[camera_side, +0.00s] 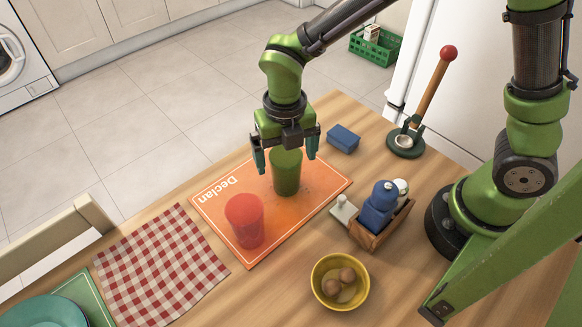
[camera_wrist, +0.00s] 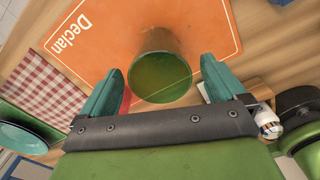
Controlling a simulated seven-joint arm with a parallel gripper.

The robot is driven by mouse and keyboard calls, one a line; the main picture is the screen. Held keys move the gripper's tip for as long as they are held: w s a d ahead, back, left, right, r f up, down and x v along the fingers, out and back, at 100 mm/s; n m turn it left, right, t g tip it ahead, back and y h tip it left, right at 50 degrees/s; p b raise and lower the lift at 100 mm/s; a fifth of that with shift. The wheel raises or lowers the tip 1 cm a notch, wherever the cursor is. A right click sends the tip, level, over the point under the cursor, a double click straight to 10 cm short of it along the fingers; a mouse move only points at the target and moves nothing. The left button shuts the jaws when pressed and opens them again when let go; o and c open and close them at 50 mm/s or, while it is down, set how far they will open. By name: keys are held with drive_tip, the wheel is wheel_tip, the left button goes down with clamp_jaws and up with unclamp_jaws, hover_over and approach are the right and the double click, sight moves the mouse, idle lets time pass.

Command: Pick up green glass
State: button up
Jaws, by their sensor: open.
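The green glass (camera_side: 287,174) stands upright on the orange placemat (camera_side: 318,186) marked "Declan". My gripper (camera_side: 286,160) is above it, pointing down, with its two teal fingers spread to either side of the glass's upper part. In the wrist view, the green glass (camera_wrist: 160,78) shows between and just beyond the open fingertips (camera_wrist: 162,72). I cannot tell whether a finger touches it. A red glass (camera_side: 244,221) stands on the same placemat, nearer the front left.
A blue box (camera_side: 343,138) lies right of the gripper. A wooden caddy (camera_side: 384,228) with a blue grinder and a yellow bowl (camera_side: 340,282) with eggs stand nearer the front. A red-knobbed stand (camera_side: 406,142) is at the back right. A checked cloth (camera_side: 160,264) lies left.

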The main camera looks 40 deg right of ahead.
drive_tip(key=shift+f, duration=1.45)
drive_tip(key=shift+r, duration=0.1)
drive_tip(key=c, duration=1.2)
drive_tip(key=shift+o, duration=0.2)
